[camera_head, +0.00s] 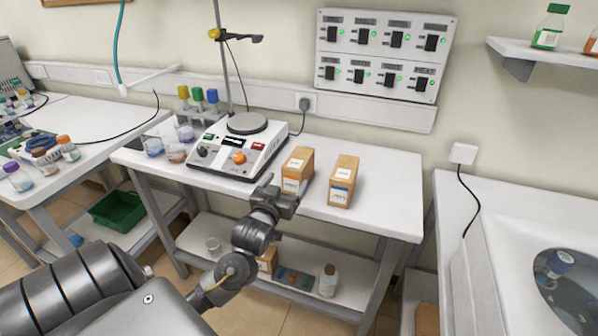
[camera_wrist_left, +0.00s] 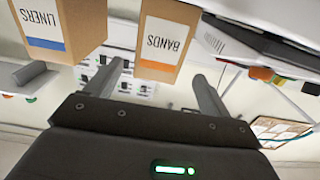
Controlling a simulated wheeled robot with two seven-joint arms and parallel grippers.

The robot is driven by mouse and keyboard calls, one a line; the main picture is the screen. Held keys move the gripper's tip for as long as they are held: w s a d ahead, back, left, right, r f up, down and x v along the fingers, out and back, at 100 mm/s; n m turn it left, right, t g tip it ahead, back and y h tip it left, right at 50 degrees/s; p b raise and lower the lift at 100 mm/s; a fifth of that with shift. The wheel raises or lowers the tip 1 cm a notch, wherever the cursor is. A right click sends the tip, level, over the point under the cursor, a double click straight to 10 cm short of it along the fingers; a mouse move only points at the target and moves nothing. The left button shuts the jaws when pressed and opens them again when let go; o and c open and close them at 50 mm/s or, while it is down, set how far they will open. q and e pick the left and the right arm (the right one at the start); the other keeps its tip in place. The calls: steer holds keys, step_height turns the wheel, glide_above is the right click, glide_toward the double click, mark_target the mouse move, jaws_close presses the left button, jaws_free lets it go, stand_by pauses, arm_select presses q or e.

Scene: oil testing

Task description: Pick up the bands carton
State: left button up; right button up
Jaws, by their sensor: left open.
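The bands carton (camera_head: 297,170) is a brown box with a white label and an orange stripe, upright on the white table. It stands just right of the hotplate device. In the left wrist view the bands carton (camera_wrist_left: 168,38) appears upside down, ahead of the gap between the fingertips. My left gripper (camera_head: 284,190) is open and empty, in front of the carton at the table's front edge. It hides part of the carton's lower front in the head view. I cannot tell whether a finger touches it. My right gripper is not in view.
The liners carton (camera_head: 343,181), with a blue stripe, stands close on the right. The hotplate device (camera_head: 238,146) is close on the left. The table (camera_head: 390,205) is clear to the right. A lower shelf (camera_head: 205,238) holds a bottle (camera_head: 328,281) and other items.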

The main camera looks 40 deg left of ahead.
mark_target(290, 176)
arm_select(q)
steer(key=x, duration=0.3)
steer(key=shift+w+a+f, duration=0.1)
steer(key=shift+w, duration=0.25)
steer(key=shift+w+a+r+p, duration=0.1)
steer(key=shift+w+r+p, duration=0.1)
steer(key=shift+w+p, duration=0.15)
steer(key=p+x, duration=0.1)
steer(key=x, duration=0.2)
steer(key=shift+w, duration=0.3)
steer(key=shift+w+a+f, duration=0.1)
steer(key=shift+w+a, duration=0.05)
steer(key=shift+w, duration=0.25)
steer(key=c, duration=1.1)
